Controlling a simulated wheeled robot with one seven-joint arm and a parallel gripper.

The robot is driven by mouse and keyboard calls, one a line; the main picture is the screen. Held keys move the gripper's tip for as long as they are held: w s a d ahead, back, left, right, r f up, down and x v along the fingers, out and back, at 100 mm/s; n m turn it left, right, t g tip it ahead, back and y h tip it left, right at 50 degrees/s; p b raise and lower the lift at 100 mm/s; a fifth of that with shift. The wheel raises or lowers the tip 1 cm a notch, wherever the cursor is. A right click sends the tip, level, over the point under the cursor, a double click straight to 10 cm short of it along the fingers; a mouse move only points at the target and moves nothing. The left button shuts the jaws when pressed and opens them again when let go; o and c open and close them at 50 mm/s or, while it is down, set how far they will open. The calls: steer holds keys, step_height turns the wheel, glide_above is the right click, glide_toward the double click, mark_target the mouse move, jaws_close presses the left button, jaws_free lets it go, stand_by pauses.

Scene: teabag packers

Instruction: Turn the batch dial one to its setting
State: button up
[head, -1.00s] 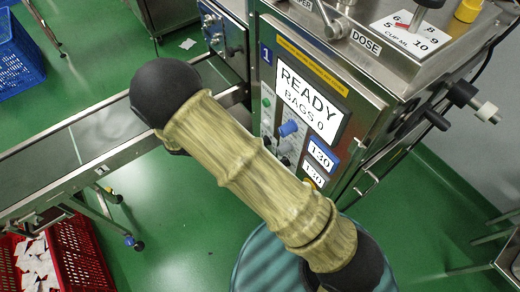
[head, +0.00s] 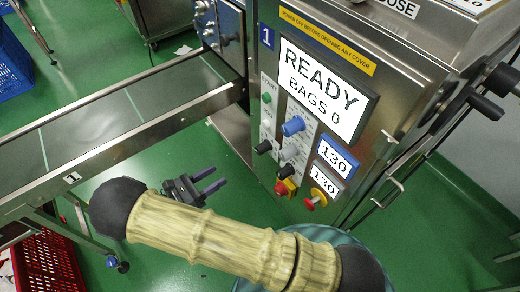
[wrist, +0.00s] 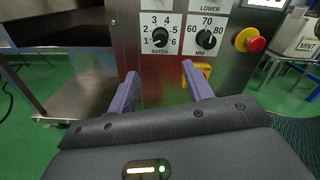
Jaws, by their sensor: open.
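The batch dial is a black knob (wrist: 159,38) on a white plate numbered 1 to 6 and marked BATCH, in the upper middle of the wrist view. Its pointer is too small to read surely. In the head view, a black knob (head: 264,146) at the panel's lower left appears to be this dial. My gripper (head: 214,179) is open and empty, to the left of the machine and pointing at its panel. In the wrist view, my gripper's two purple fingers (wrist: 160,72) stand apart below the dial, not touching it.
The MM dial (wrist: 207,39) is close to the right, with a red stop button (wrist: 249,40) beyond it. A blue knob (head: 293,126) sits above. The screen (head: 322,90) reads READY, BAGS 0. A conveyor (head: 120,115) runs along the left.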

mark_target(257, 152)
steer(key=b+x, duration=0.4)
steer(key=x, duration=1.3)
steer(key=shift+w+d, duration=0.15)
steer(key=shift+d, duration=0.05)
steer(key=shift+c, duration=0.4)
steer(key=c, duration=0.9)
